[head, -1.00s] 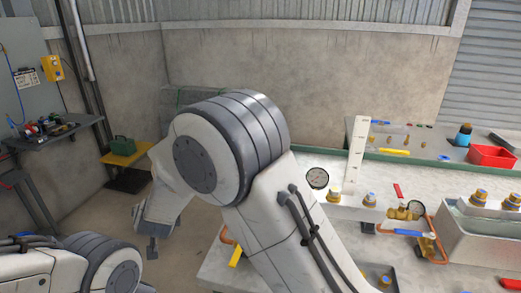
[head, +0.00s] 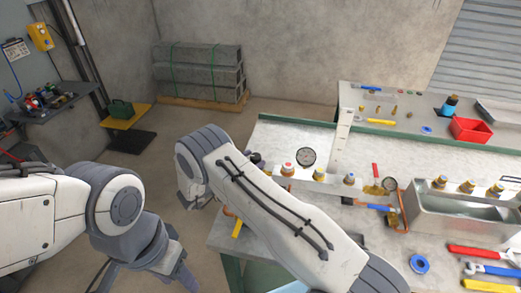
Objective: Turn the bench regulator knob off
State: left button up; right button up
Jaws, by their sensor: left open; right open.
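A brass regulator (head: 374,190) with a round gauge (head: 389,184) is on the bench (head: 290,135), right of centre. I cannot tell for certain which part is the regulator knob. My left gripper (head: 146,280) is open and empty at the lower left, over the floor and well apart from the bench. My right arm (head: 270,205) crosses the front left of the bench; its gripper is hidden behind it.
A metal trough (head: 450,212) stands on the bench at right. Wrenches (head: 485,252) and a blue tape roll (head: 419,264) lie in front. A red bin (head: 470,130) is on the rear bench. Grey blocks (head: 200,72) are stacked by the wall. Floor left of the bench is open.

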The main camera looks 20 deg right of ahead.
aim_at(259, 155)
jog(key=p+x, duration=0.1)
jog(key=x, duration=0.4)
grip_shut()
jog(key=shift+a, duration=0.15)
